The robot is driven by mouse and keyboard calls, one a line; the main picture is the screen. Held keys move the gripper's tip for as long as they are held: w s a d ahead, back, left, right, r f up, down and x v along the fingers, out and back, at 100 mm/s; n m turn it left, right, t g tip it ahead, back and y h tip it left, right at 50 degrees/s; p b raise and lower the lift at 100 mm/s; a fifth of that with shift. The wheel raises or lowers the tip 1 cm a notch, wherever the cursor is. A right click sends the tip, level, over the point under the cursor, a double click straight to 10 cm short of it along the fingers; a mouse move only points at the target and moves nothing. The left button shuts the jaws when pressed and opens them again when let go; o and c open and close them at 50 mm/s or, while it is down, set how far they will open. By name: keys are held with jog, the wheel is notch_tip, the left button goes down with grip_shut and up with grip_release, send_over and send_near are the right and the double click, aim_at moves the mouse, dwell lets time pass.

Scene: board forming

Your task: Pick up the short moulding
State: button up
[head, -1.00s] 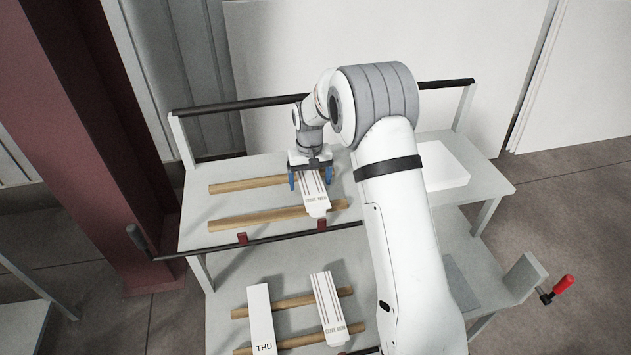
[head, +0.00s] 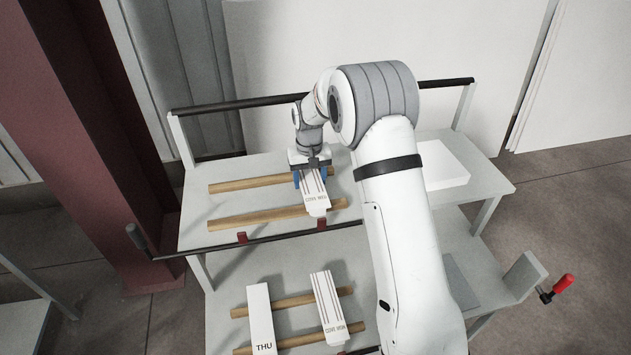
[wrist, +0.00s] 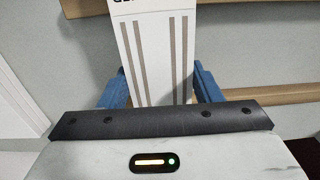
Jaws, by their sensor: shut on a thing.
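A white moulding (head: 315,196) with dark stripes and small lettering lies across two wooden strips on the upper bench shelf. My gripper (head: 311,178) is shut on it, with one blue finger on each side near its far end. In the wrist view the striped moulding (wrist: 153,50) runs up between the blue fingers of my gripper (wrist: 155,88). Another striped white moulding (head: 328,302) lies on the lower shelf. A plain white piece marked THU (head: 260,318) lies to its left. I cannot tell the mouldings' lengths exactly from here.
The wooden strips (head: 245,219) support the held moulding. A dark rail (head: 275,238) with red clamps runs along the upper shelf's front edge. A white block (head: 440,165) lies at the right of the upper shelf.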

aim_at(310, 179)
notch_tip(310, 179, up, 10)
jog(key=b, duration=0.1)
jog(key=shift+b, duration=0.4)
